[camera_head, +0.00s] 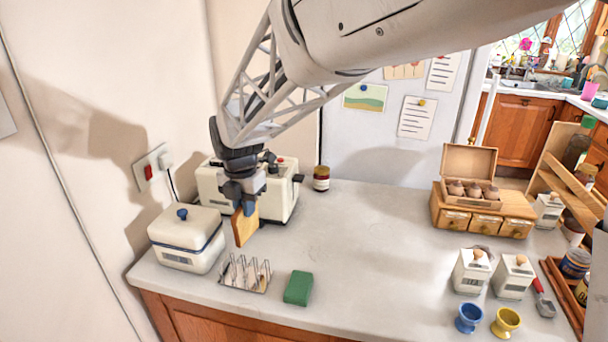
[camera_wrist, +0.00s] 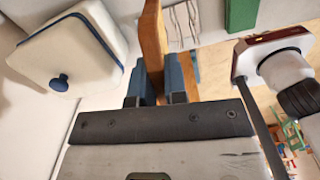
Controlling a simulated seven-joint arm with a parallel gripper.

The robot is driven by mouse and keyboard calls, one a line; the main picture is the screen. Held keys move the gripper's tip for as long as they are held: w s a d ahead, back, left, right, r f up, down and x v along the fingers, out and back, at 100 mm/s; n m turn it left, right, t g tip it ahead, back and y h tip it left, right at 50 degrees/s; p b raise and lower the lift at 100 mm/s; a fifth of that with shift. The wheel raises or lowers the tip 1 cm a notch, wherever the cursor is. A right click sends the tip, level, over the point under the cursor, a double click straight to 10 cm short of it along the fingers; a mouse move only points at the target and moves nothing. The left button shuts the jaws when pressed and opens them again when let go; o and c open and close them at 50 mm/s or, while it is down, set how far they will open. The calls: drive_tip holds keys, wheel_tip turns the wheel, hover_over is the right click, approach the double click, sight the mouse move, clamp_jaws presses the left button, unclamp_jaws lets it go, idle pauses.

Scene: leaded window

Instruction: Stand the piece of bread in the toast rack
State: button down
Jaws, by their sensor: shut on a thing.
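A slice of bread (camera_head: 245,224), tan with a browner crust edge, hangs upright below my gripper (camera_head: 243,203). My gripper is shut on it; in the wrist view the bread (camera_wrist: 153,38) stands between the two blue fingers (camera_wrist: 156,82). The toast rack (camera_head: 246,272), thin metal with several upright wire loops, sits near the counter's front edge, below and in front of the bread. It shows partly behind the bread in the wrist view (camera_wrist: 184,24). The bread is above the rack and apart from it.
A cream butter dish (camera_head: 187,240) with a blue knob stands left of the rack. A green block (camera_head: 298,288) lies to its right. The middle counter (camera_head: 370,240) is clear.

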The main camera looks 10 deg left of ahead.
drive_tip(key=shift+n, duration=0.9)
drive_tip(key=s+a, duration=0.2)
drive_tip(key=s, duration=0.1)
drive_tip(key=s+a+f, duration=0.1)
drive_tip(key=shift+s+f, duration=0.1)
drive_tip(key=shift+s, duration=0.3)
drive_tip(key=shift+f, duration=0.25)
drive_tip(key=shift+f, duration=3.5)
drive_tip(key=c, duration=1.1)
unclamp_jaws()
drive_tip(key=shift+r, duration=3.85)
